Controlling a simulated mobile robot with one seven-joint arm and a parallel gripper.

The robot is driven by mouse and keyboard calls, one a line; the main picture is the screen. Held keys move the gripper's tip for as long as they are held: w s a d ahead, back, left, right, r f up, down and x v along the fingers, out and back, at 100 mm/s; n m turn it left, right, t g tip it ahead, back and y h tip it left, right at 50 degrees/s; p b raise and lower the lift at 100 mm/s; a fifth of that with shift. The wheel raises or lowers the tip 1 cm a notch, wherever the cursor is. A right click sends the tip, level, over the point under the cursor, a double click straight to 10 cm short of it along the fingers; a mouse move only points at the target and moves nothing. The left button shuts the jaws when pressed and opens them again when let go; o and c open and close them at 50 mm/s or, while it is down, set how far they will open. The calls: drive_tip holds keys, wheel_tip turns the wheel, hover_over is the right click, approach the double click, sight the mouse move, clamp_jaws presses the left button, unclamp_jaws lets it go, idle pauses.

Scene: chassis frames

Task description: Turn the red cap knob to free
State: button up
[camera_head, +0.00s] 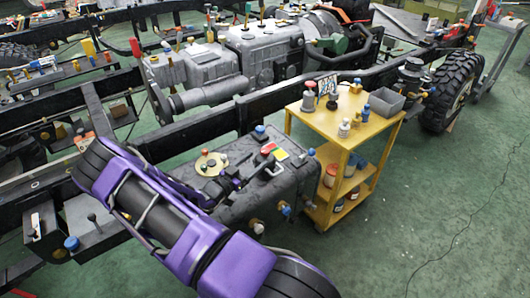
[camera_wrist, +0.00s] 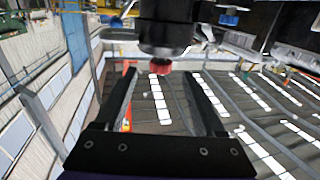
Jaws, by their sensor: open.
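In the wrist view a red round cap (camera_wrist: 160,66) shows at the end of a dark cylindrical body (camera_wrist: 165,35). It lies between the fingertips in the picture; I cannot tell how far off it is or whether they touch it. My gripper (camera_wrist: 160,76) is open, with one finger on each side of the cap. In the head view my purple arm hides part of the tank.
A round yellow plate (camera_head: 211,163) with small knobs and a blue knob (camera_head: 260,131) are also on the tank top. A yellow cart (camera_head: 325,122) with pots stands close on the right. Black chassis rails (camera_head: 235,112) run behind. Green floor is clear at right.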

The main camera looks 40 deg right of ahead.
sight(262, 155)
drive_tip(key=d, duration=0.6)
drive_tip(key=shift+w+d, duration=0.15)
drive_tip(key=shift+w, duration=0.25)
clamp_jaws()
